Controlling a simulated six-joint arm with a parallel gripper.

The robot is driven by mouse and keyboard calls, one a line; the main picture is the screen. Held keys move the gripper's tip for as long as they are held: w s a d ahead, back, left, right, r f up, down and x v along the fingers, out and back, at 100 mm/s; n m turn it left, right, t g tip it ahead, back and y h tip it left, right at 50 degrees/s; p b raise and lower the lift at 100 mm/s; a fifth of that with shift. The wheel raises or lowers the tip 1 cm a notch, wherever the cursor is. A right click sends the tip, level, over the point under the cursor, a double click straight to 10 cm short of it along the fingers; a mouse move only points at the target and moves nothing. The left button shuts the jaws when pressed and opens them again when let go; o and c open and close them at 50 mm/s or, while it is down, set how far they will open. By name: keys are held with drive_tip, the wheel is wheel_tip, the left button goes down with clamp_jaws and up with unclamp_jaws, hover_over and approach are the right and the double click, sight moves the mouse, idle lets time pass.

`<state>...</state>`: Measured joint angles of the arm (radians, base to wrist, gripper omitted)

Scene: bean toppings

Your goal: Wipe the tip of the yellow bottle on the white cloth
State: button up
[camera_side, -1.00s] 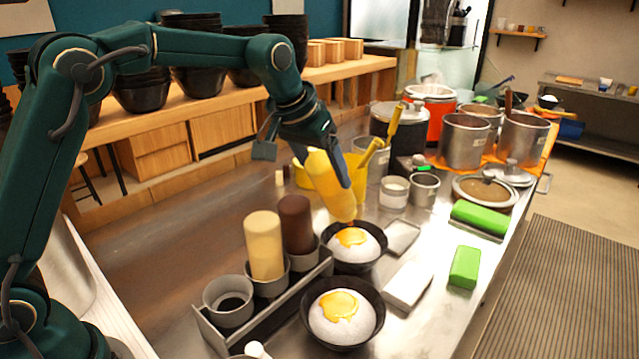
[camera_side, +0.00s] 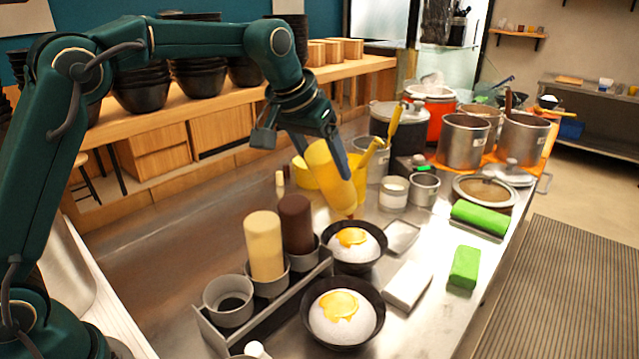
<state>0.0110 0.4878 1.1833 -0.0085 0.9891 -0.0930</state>
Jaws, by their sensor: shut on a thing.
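My gripper (camera_side: 338,172) is shut on the yellow bottle (camera_side: 328,178). The bottle is tilted with its dark tip pointing down, just above the back edge of the farther bowl (camera_side: 371,268). The white cloth (camera_side: 408,286) lies folded flat on the steel counter, right of the two bowls and apart from the bottle tip. Both bowls hold a white mound with yellow sauce on top; the nearer bowl (camera_side: 314,335) stands in front.
A rack (camera_side: 290,306) holds a tan bottle (camera_side: 265,246), a brown bottle (camera_side: 297,224) and an empty cup (camera_side: 229,302). A small square tray (camera_side: 402,236) lies behind the cloth. Green blocks (camera_side: 465,267) lie to the right. Pots and containers stand behind.

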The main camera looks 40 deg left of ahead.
drive_tip(key=shift+w+d+f+m+h, duration=1.5)
drive_tip(key=shift+w+d+f+m, duration=1.25)
drive_tip(key=shift+d+f, duration=1.95)
drive_tip(key=shift+m+g, duration=0.25)
drive_tip(key=shift+g, duration=0.15)
drive_tip(key=shift+s+d+r, duration=0.1)
drive_tip(key=shift+s, duration=2.15)
drive_tip(key=shift+f, duration=0.75)
drive_tip(key=shift+w, duration=0.2)
drive_tip(key=shift+c, duration=0.3)
drive_tip(key=shift+w, duration=2.4)
